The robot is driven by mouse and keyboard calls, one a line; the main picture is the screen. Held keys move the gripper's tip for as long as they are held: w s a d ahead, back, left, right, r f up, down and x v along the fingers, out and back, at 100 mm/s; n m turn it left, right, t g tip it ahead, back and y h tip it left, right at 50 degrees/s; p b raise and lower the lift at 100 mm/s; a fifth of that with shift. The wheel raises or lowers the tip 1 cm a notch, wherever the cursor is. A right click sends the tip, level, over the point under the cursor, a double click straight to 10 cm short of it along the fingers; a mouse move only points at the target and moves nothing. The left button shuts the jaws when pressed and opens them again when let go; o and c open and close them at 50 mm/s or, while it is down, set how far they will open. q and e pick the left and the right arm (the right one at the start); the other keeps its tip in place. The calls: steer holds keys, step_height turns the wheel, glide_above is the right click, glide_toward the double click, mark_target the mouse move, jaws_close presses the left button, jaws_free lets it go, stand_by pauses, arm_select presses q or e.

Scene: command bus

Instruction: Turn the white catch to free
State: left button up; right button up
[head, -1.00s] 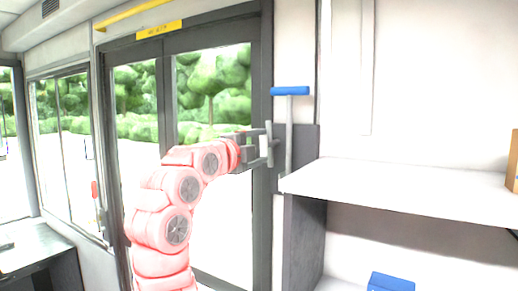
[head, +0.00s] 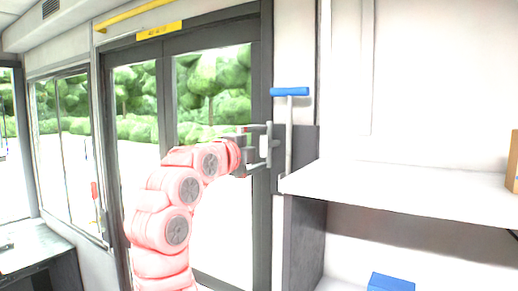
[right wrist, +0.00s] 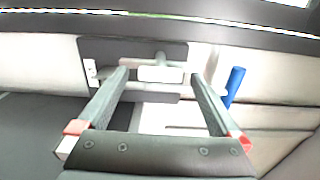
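The white catch (right wrist: 161,72) is a small T-shaped knob on a grey plate (right wrist: 104,49) in the right wrist view. Its bar lies sideways in that view. My right gripper (right wrist: 158,80) is open, with one finger on each side of the catch and gaps showing between them. In the head view the right gripper (head: 268,146) is at the wall panel beside the door, and the catch (head: 265,147) shows white between its fingers. I cannot tell how deep the catch sits between the fingertips. My left gripper is not in view.
A grey lever with a blue grip (head: 290,91) stands just right of the gripper; its blue grip also shows in the right wrist view (right wrist: 234,84). A white shelf (head: 410,188) juts out at right. The glazed door (head: 215,90) is behind the arm.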

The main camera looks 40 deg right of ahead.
steer(key=shift+a, duration=0.4)
steer(key=b+v, duration=0.4)
steer(key=v, duration=1.2)
steer(key=shift+s+a+b, duration=0.2)
steer(key=shift+a+b, duration=0.1)
